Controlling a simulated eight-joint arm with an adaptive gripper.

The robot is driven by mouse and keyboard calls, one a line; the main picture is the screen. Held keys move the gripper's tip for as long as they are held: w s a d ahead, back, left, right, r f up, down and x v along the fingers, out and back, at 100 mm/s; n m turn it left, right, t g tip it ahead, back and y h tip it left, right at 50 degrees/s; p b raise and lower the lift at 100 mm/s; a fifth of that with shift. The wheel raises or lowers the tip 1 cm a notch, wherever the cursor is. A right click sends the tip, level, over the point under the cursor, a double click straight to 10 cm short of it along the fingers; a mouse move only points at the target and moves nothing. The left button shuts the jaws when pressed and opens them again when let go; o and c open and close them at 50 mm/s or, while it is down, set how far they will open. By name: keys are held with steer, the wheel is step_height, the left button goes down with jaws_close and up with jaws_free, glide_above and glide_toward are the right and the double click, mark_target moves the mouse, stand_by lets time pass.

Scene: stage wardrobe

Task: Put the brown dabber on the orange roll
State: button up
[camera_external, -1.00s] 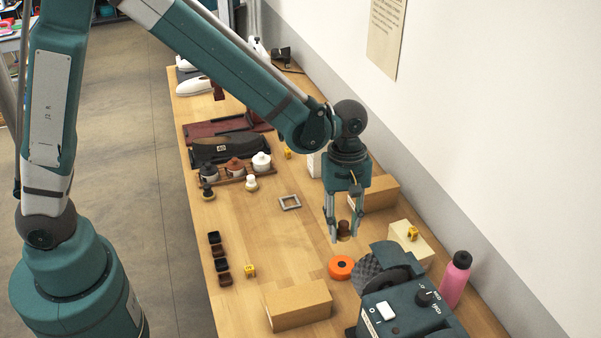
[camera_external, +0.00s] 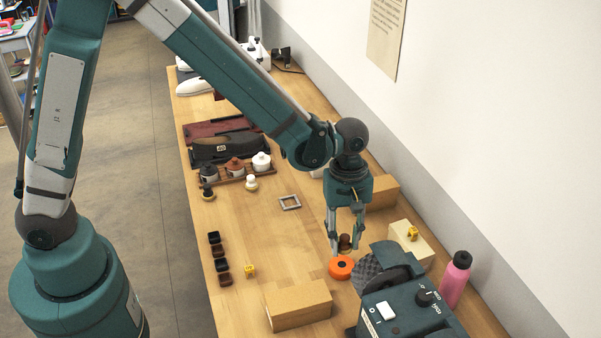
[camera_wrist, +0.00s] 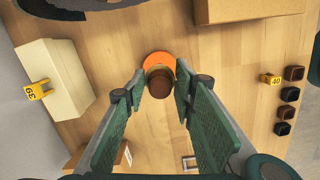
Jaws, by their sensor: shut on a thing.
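The brown dabber (camera_external: 345,241) is between the fingertips of my gripper (camera_external: 345,246), which is shut on it. In the wrist view the dabber's round brown top (camera_wrist: 159,84) shows between the two green fingers. The orange roll (camera_external: 340,268) lies on the table, just below and slightly left of the dabber in the external view. In the wrist view the orange roll (camera_wrist: 158,60) shows behind the dabber, partly hidden by it. The dabber appears held above the roll's near side; I cannot tell whether they touch.
A teal machine (camera_external: 405,305) with a dark wheel stands right of the roll, with a pink bottle (camera_external: 456,280) beyond. A cardboard box (camera_external: 298,305) lies front left. A cream box (camera_external: 411,240) stands by the wall. A grey square frame (camera_external: 289,202) lies on clear table to the left.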

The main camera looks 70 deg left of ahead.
mark_target(342, 264)
steer(key=shift+f, duration=0.95)
steer(key=shift+f, duration=0.15)
steer(key=shift+f, duration=1.95)
steer(key=shift+f, duration=0.1)
steer(key=o, duration=0.3)
steer(key=shift+f, duration=0.1)
steer(key=o, duration=0.5)
steer(key=shift+r, duration=0.2)
